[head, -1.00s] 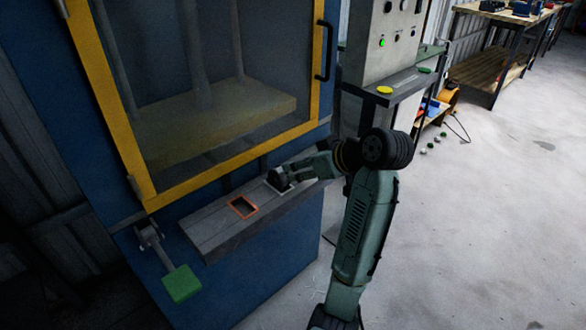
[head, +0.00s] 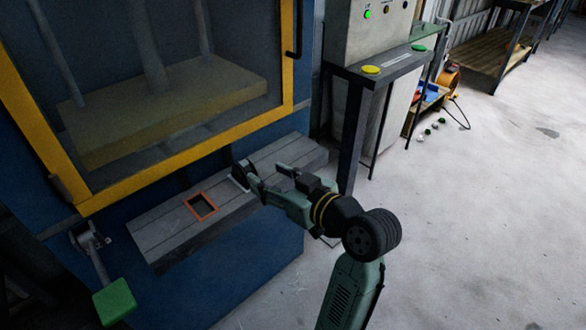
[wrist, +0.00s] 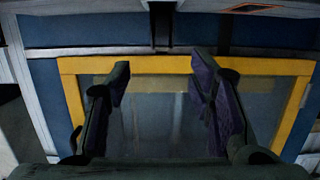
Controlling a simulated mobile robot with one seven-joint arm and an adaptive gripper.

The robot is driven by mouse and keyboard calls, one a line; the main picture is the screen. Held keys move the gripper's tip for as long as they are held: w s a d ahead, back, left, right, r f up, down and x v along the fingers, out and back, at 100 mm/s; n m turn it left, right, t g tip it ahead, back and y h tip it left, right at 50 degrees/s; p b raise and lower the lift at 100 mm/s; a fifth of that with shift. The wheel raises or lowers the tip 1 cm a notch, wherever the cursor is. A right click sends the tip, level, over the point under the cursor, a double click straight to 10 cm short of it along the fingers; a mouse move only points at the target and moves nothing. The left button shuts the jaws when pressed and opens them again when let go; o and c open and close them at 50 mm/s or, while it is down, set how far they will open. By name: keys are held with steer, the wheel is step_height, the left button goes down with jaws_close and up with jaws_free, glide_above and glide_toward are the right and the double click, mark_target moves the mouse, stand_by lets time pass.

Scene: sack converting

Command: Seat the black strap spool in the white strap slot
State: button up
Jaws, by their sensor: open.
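The black strap spool (head: 245,168) stands at the white strap slot (head: 238,184) on the grey ledge of the press. Only a bit of the slot's white rim shows, and I cannot tell how deep the spool sits. My gripper (head: 266,174) is open and empty, just right of the spool and apart from it. In the wrist view the two spread fingers (wrist: 161,75) have nothing between them but the press's window behind; the spool does not show there.
An orange-rimmed slot (head: 202,206) lies empty on the ledge (head: 160,228), left of the white one. The yellow-framed press window (head: 170,160) rises behind. A green pedal-like pad (head: 115,302) is at lower left. A control stand (head: 375,72) is behind on the right. Open floor lies right.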

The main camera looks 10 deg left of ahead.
mark_target(248, 167)
steer(key=x, duration=0.4)
steer(key=shift+a, duration=0.4)
steer(key=shift+f+p+x, duration=0.2)
steer(key=shift+p+x, duration=0.2)
steer(key=shift+x, duration=1.1)
steer(key=shift+f+p+x, duration=0.15)
steer(key=shift+p+x, duration=0.25)
steer(key=shift+x, duration=1.15)
steer(key=shift+d, duration=0.15)
steer(key=shift+c, duration=0.3)
jaws_close()
